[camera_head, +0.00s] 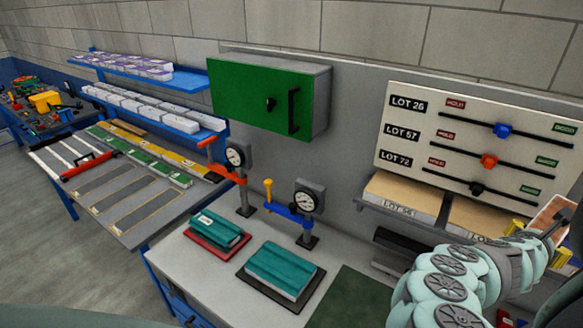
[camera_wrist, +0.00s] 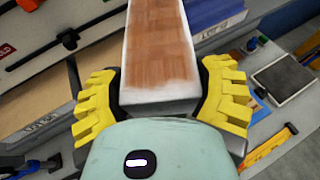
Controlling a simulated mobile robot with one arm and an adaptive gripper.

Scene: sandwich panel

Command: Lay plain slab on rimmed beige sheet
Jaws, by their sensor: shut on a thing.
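My gripper (camera_wrist: 160,95) is shut on a slab (camera_wrist: 160,45) with a plain brown, wood-like top and pale edges. Its yellow fingers press on both sides of the slab, whose far end runs out of the wrist view. In the head view the slab (camera_head: 553,214) is held up at the right edge, in front of the shelf under the lot board. My arm hides part of the gripper there.
The lot board (camera_head: 480,145) with sliders stands above shelved boxes (camera_head: 405,195). Teal blocks (camera_head: 280,268) lie on trays on the bench, beside a dark green mat (camera_head: 352,298). Two gauge stands (camera_head: 308,205) rise behind them. A yellow tool (camera_wrist: 270,145) lies near the rimmed sheet.

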